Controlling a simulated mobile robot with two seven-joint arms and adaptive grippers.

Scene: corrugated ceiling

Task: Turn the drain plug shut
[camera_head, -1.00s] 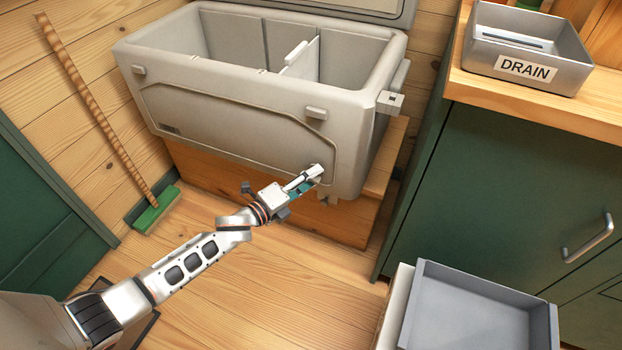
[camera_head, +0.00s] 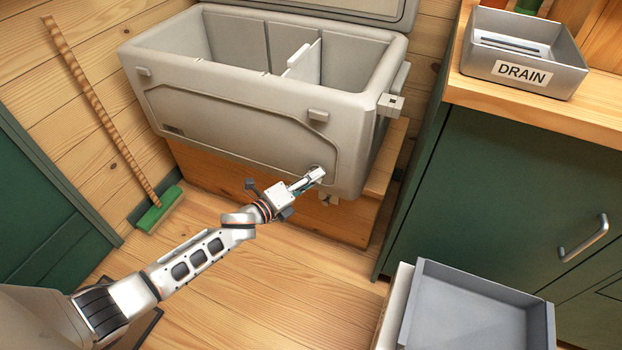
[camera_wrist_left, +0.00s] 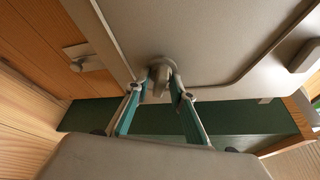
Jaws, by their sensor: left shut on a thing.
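The drain plug (camera_wrist_left: 158,76) is a grey knob low on the front of the grey cooler (camera_head: 240,120), near its right end. It shows in the left wrist view between the fingers; in the head view the gripper mostly hides it. My left gripper (camera_head: 317,174) reaches the cooler's lower right front, and it also shows in the left wrist view (camera_wrist_left: 160,90). Its teal-sided fingers are shut on the plug, one on each side. The cooler's lid is raised, and its inside looks empty around a white divider. My right gripper is not in view.
The cooler stands on a wooden platform (camera_head: 270,200). A grey tray labelled DRAIN (camera_head: 530,80) sits on the counter above a green cabinet (camera_head: 500,190) at right. A grey bin (camera_head: 475,310) stands in front. A green broom (camera_head: 160,210) leans at left.

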